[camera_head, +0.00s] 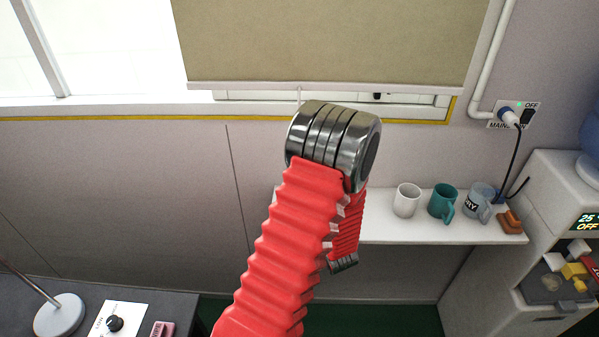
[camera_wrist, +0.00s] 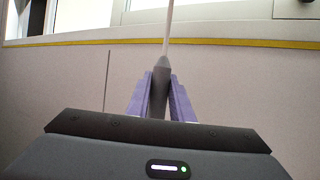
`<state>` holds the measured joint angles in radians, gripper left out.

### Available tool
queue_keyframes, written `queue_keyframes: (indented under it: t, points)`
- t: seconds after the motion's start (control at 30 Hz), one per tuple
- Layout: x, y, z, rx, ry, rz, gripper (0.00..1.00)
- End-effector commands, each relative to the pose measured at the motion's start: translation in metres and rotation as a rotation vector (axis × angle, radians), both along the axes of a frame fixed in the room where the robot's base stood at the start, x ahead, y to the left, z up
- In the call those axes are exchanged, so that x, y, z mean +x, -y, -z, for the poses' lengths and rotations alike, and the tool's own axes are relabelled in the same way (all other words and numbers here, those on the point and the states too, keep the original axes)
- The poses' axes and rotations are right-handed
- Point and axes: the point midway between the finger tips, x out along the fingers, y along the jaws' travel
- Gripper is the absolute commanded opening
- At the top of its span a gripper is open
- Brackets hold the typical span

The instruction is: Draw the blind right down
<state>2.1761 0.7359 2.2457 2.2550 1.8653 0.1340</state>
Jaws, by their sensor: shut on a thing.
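The beige blind (camera_head: 330,40) hangs over the right part of the window, its pale bottom bar (camera_head: 320,87) a little above the sill. A thin pull cord (camera_head: 299,96) hangs from the bar and passes behind my arm. In the wrist view the cord (camera_wrist: 169,30) runs down to a grey tapered pull (camera_wrist: 160,75). My gripper (camera_wrist: 160,92) is shut on this pull, with one purple finger on each side of it. In the head view my red arm hides the gripper and the pull.
A white shelf (camera_head: 400,232) below the window bears a white mug (camera_head: 407,200), a teal mug (camera_head: 442,202) and a grey-blue mug (camera_head: 479,201). A plug with a black cable (camera_head: 518,150) is on the wall at right. A dark desk (camera_head: 180,307) with a lamp base (camera_head: 60,315) is at lower left.

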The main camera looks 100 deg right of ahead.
Motion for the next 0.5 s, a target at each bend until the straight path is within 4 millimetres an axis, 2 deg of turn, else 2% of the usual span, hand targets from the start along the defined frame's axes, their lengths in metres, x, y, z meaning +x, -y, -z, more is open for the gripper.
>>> queue_keyframes:
  t: [0.03, 0.27, 0.5]
  points:
    - [0.0017, 0.0019, 0.0000, 0.001, -0.002, -0.005, 0.21]
    - [-0.0001, 0.0007, -0.0001, 0.001, -0.001, -0.001, 0.38]
    - [-0.0010, -0.0001, 0.0000, 0.001, 0.000, 0.000, 0.39]
